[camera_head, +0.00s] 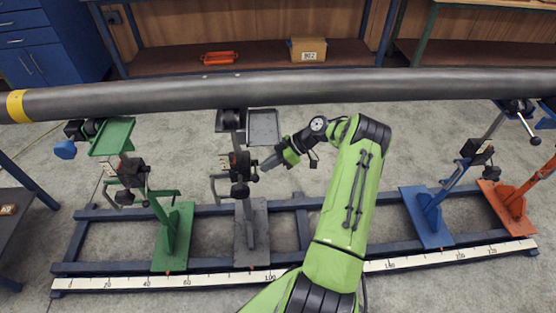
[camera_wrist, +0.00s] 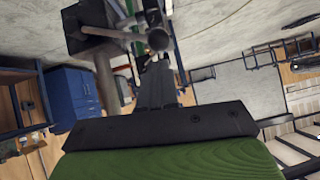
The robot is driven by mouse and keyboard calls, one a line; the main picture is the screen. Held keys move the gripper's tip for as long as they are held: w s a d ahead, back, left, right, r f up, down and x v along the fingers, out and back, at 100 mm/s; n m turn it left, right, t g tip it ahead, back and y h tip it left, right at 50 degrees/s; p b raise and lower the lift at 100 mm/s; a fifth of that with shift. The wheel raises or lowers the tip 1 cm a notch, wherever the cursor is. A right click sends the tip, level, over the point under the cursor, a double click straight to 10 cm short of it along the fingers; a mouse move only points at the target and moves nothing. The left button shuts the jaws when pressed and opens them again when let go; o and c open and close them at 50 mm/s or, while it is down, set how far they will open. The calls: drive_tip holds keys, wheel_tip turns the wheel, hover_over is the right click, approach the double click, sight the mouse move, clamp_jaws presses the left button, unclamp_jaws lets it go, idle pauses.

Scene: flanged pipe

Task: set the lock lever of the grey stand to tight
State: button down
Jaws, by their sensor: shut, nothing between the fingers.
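The grey stand (camera_head: 251,232) stands upright on the blue base frame, left of the middle in the head view. Its dark clamp block (camera_head: 238,162) sits partway up the post, with dark round knobs (camera_head: 240,190) at it. Which one belongs to the lock lever is too small to tell. My gripper (camera_head: 266,164) is just right of this block, pointing left at it, shut and empty. In the wrist view my gripper (camera_wrist: 158,78) points at a lever with a round dark knob (camera_wrist: 157,40), just beyond the fingertips. Contact and the lever's setting cannot be told.
A long grey pipe (camera_head: 300,88) runs across above the stands. A green stand (camera_head: 175,235) is to the left; a blue stand (camera_head: 428,215) and an orange stand (camera_head: 510,205) are to the right. A ruler strip (camera_head: 200,277) lines the base frame's front. Floor shows between stands.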

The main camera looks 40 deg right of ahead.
sight(255, 170)
drive_tip(key=x, duration=0.2)
drive_tip(key=shift+w+a+f, duration=0.15)
drive_tip(key=shift+a+f, duration=0.05)
drive_tip(key=shift+f, duration=0.1)
